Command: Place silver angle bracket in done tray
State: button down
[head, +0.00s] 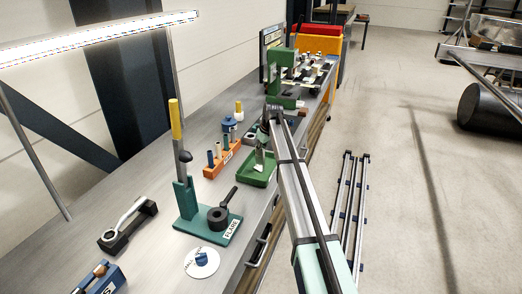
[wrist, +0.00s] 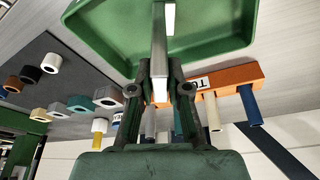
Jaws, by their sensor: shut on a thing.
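My gripper (wrist: 160,88) is shut on the silver angle bracket (wrist: 159,50), which sticks out past the fingertips in the wrist view. In the head view the bracket (head: 259,157) is small and hangs upright over the green tray (head: 262,182). The same tray shows at the top of the wrist view (wrist: 105,38), with the bracket's far end in front of its inside. I see no readable label on the tray, so I cannot confirm it is the done tray. I cannot tell whether the bracket touches the tray floor.
An orange rack (head: 214,169) with upright tools stands left of the tray. A teal stand with a yellow-handled lever (head: 186,196) is nearer on the bench. In the wrist view, several rings and nuts lie on a dark mat (wrist: 62,80).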

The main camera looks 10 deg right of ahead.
jog(key=c, duration=1.1)
grip_release()
jog(key=shift+c, duration=0.2)
jog(key=b+v, duration=0.3)
jog(key=v, duration=0.9)
